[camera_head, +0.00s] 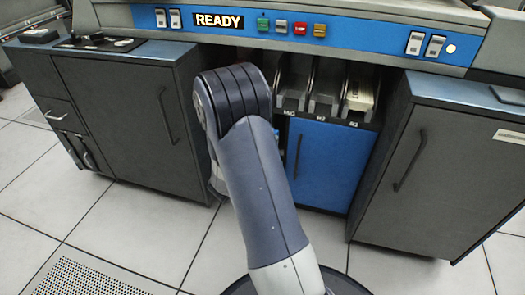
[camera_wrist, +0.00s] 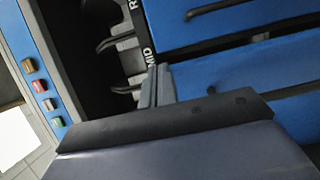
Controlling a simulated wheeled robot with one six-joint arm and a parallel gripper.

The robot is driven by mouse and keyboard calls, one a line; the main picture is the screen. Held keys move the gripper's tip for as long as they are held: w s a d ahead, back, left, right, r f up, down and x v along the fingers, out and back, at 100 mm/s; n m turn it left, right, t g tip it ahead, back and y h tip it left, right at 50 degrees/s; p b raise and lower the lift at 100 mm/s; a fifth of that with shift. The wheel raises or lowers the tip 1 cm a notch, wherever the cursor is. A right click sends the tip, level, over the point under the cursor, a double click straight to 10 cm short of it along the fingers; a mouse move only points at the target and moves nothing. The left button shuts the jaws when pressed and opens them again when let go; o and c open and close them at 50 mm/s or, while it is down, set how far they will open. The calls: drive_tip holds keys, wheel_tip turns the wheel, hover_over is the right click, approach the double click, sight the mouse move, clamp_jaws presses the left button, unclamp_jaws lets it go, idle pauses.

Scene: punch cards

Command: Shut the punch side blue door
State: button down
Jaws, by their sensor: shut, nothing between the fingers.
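The front of the machine has a blue door (camera_head: 325,162) with a dark handle below the slots marked R2 and R3. In the wrist view, turned sideways, this blue door (camera_wrist: 235,22) is at the top. A second blue panel (camera_wrist: 245,80), on the side away from R2 and R3, lies below it across a dark gap. It looks like the punch side door; my arm hides it in the head view. How far it stands open I cannot tell. My gripper (camera_wrist: 160,72) is shut and empty, its fingertips by the gap near the MID label. Contact is unclear.
Grey cabinets stand on the left (camera_head: 130,110) and right (camera_head: 435,165), flanking the blue front. A blue control panel (camera_head: 350,40) with coloured buttons and a READY light runs above. Card slots (camera_head: 325,88) sit above the door. The tiled floor in front is clear.

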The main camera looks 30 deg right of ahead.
drive_tip(key=x, duration=0.7)
drive_tip(key=shift+w+d, duration=0.15)
drive_tip(key=shift+d, duration=0.05)
drive_tip(key=shift+a, duration=0.1)
